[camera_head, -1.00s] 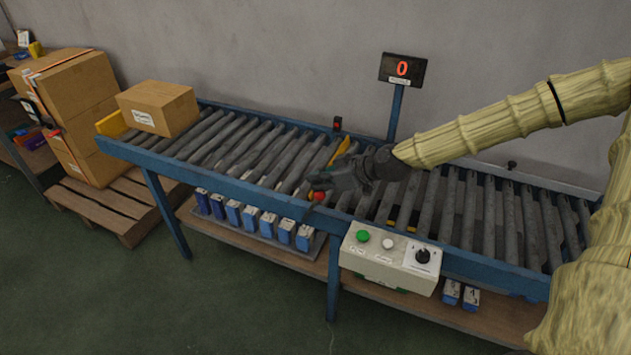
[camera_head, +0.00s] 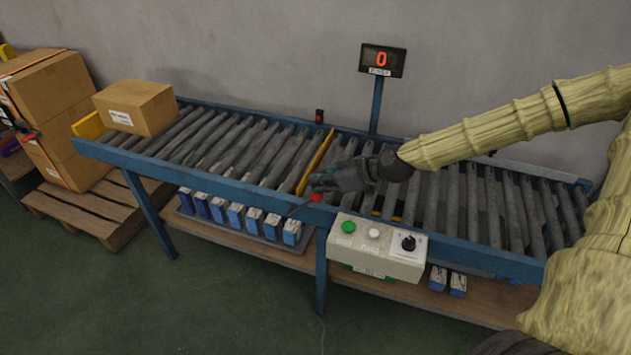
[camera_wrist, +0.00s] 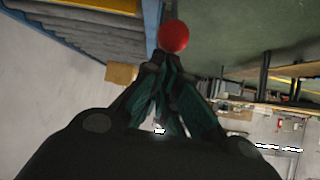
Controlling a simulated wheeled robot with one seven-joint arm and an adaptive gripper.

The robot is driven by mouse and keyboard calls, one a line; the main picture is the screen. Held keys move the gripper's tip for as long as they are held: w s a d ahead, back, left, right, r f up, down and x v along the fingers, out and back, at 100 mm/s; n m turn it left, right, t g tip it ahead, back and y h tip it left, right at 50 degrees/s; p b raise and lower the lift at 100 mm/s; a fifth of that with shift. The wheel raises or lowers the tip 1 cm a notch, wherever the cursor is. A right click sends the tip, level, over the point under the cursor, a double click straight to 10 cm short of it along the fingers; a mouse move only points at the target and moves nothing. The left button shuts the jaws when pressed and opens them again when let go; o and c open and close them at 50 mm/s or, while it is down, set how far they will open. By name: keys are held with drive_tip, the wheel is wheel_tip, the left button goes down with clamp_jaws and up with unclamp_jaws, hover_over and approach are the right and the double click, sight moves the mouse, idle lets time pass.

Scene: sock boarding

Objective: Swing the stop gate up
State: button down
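The stop gate is a yellow bar (camera_head: 317,160) across the rollers in the head view. How far it is raised is hard to tell. A red ball knob (camera_head: 316,197) is at the conveyor's near rail, close to the bar's near end. My gripper (camera_head: 316,187) is right at the knob, coming from the right. In the wrist view, the dark green fingers (camera_wrist: 165,60) are drawn together and the red knob (camera_wrist: 174,36) shows just beyond their tips. Whether they touch it is unclear.
A cardboard box (camera_head: 136,108) sits at the conveyor's left end. A control box (camera_head: 376,248) with buttons hangs on the near rail, right of the knob. A display (camera_head: 382,61) reading 0 stands behind. Blue cartons (camera_head: 237,215) line the lower shelf.

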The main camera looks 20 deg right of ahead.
drive_tip(key=shift+s+d+f, duration=0.2)
drive_tip(key=shift+s+f, duration=0.3)
drive_tip(key=shift+f, duration=0.25)
drive_tip(key=shift+r, duration=0.1)
drive_tip(key=r, duration=0.1)
drive_tip(key=w+a+r+p, duration=0.1)
drive_tip(key=r, duration=0.1)
drive_tip(key=w+r, duration=0.1)
drive_tip(key=shift+w+a+r+p, duration=0.15)
drive_tip(key=shift+w+a+p, duration=0.05)
drive_tip(key=shift+w+p, duration=0.1)
drive_tip(key=shift+s+r, duration=0.1)
drive_tip(key=shift+s, duration=0.15)
drive_tip(key=s+d+r, duration=0.2)
drive_tip(key=s+d, duration=0.4)
drive_tip(key=shift+s+d+r+p, duration=0.25)
drive_tip(key=shift+r+p, duration=0.05)
idle(0.5)
